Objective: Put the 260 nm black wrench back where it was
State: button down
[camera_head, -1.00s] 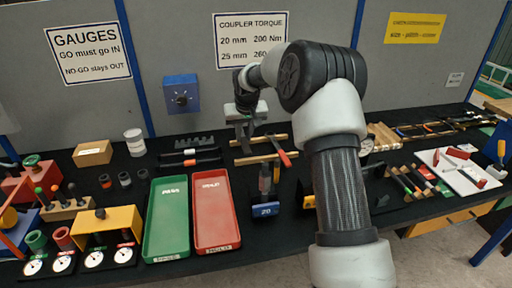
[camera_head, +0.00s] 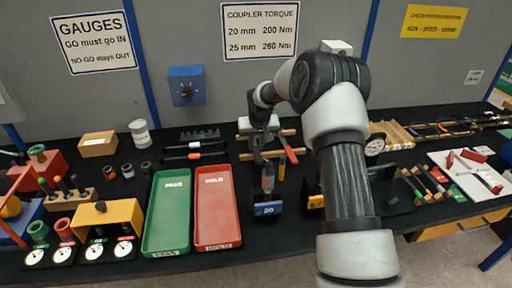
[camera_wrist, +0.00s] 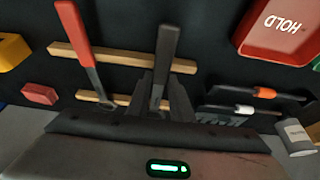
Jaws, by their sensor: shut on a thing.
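A black-handled wrench (camera_wrist: 168,50) is between the fingers of my gripper (camera_wrist: 163,100) in the wrist view, its handle pointing away from the palm. My gripper (camera_head: 258,138) is shut on it, over the wooden rack in the head view. The rack has two pale rails (camera_wrist: 120,58), and the wrench crosses them. I cannot tell whether it touches them. Its head end is hidden by the fingers. A red-handled wrench (camera_head: 289,150) lies across the same rails, beside the black one; it also shows in the wrist view (camera_wrist: 75,35).
Two black bars with orange (camera_head: 194,156) and white bands lie left of the rack. A green tray (camera_head: 149,243) and red tray (camera_head: 231,225) stand in front left. A blue "20" block (camera_head: 268,209) stands in front of the rack. The torque sign (camera_head: 260,30) hangs behind.

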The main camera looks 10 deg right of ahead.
jog(key=shift+w+f, duration=0.1)
jog(key=shift+f, duration=0.5)
jog(key=shift+f, duration=0.15)
jog(key=c, duration=1.6)
grip_release()
jog(key=shift+o, duration=0.2)
